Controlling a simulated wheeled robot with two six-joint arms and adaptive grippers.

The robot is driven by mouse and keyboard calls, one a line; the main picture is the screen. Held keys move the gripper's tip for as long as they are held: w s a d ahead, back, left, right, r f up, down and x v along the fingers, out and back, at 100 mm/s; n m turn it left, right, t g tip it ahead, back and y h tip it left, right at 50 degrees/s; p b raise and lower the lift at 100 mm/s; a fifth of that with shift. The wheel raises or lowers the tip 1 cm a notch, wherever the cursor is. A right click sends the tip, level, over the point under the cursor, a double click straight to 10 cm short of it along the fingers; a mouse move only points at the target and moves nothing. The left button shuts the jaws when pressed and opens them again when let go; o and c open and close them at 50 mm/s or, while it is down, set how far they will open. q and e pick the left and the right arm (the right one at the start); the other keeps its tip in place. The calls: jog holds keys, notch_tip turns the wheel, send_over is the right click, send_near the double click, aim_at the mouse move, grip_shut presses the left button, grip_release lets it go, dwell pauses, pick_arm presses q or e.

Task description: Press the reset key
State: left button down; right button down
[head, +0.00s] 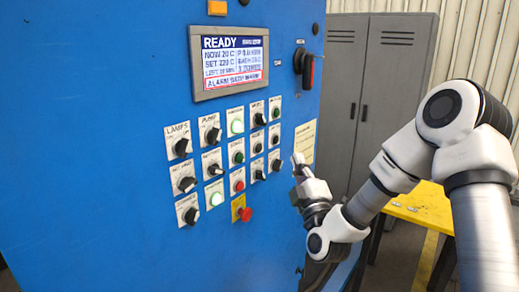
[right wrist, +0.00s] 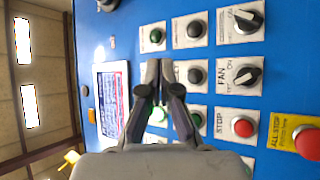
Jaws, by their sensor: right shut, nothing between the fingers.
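The blue control panel (head: 110,110) carries rows of keys and knobs on white plates. I cannot read which key is labelled reset. A black key (head: 257,148) and a dark key (head: 275,140) sit in the right columns; black keys also show in the right wrist view (right wrist: 196,75). My right gripper (head: 298,160) is shut and empty, just right of the keys and apparently off the panel. In the right wrist view its fingers (right wrist: 160,66) hide part of the plate above the FAN knob's column. My left gripper is not in view.
A screen (head: 229,60) reading READY sits above the keys. A red all-stop button (head: 244,214) on a yellow plate and a red STOP key (head: 238,187) are below. A dark rotary handle (head: 307,68) juts out at upper right. A yellow table (head: 425,205) stands behind my right arm.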

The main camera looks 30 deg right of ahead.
send_near(262, 139)
jog(key=w+d+r, duration=0.2)
jog(key=d, duration=0.1)
jog(key=shift+w+a+b, duration=0.4)
jog(key=shift+w+b, duration=0.1)
jog(key=shift+w+f, duration=0.1)
jog(key=shift+w, duration=0.05)
dwell(0.9)
jog(key=shift+w+a, duration=0.2)
jog(key=shift+w, duration=0.05)
jog(key=shift+w+a+b, duration=0.1)
jog(key=shift+w+b, duration=0.2)
jog(key=shift+w, duration=0.05)
dwell(0.7)
jog(key=shift+s, duration=0.1)
jog(key=shift+s+d, duration=0.3)
jog(key=shift+s, duration=0.35)
